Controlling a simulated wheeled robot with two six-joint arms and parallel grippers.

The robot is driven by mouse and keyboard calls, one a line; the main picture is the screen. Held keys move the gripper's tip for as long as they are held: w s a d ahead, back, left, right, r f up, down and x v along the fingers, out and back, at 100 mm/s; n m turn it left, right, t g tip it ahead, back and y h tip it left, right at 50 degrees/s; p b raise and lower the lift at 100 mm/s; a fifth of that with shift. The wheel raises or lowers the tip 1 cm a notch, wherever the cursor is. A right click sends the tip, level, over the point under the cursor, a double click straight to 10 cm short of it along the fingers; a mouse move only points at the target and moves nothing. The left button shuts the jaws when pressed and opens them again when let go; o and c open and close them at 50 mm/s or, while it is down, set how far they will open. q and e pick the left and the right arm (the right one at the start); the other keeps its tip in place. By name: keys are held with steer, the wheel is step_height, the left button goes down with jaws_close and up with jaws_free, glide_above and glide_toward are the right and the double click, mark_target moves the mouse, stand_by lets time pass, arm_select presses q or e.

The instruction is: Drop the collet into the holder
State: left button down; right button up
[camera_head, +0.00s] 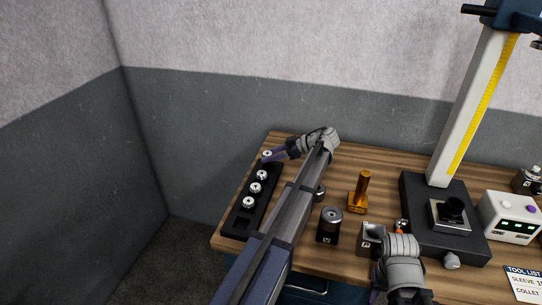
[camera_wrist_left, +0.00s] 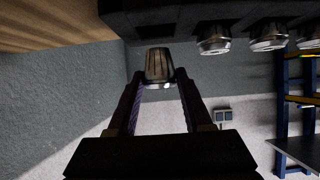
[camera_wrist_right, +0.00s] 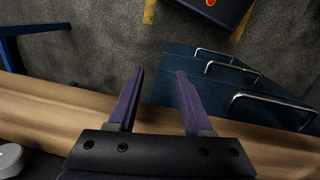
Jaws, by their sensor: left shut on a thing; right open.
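A small tapered metal collet (camera_wrist_left: 159,64) with dark slots is gripped between the two finger tips of my left gripper (camera_wrist_left: 158,80). In the head view my left gripper (camera_head: 272,157) is at the far end of a black rack (camera_head: 238,222), with the collet (camera_head: 266,154) at its tips. The collet looks clear of the rack in the left wrist view. A dark cylindrical holder (camera_head: 329,226) with a silver ring top stands upright on the bench, right of my left forearm. My right gripper (camera_wrist_right: 158,76) is open and empty; its fingers are not clear in the head view.
Several silver-topped collets (camera_head: 254,188) sit in the rack. Another small round part (camera_head: 319,194) is partly hidden behind my left arm. A brass-coloured post (camera_head: 360,194), a small grey block (camera_head: 372,237), a height gauge (camera_head: 463,130) and a control box (camera_head: 511,216) occupy the right.

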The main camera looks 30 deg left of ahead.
mark_target(271, 154)
arm_select(q)
step_height(271, 154, up, 6)
steer(key=p, duration=0.5)
steer(key=shift+r, duration=0.15)
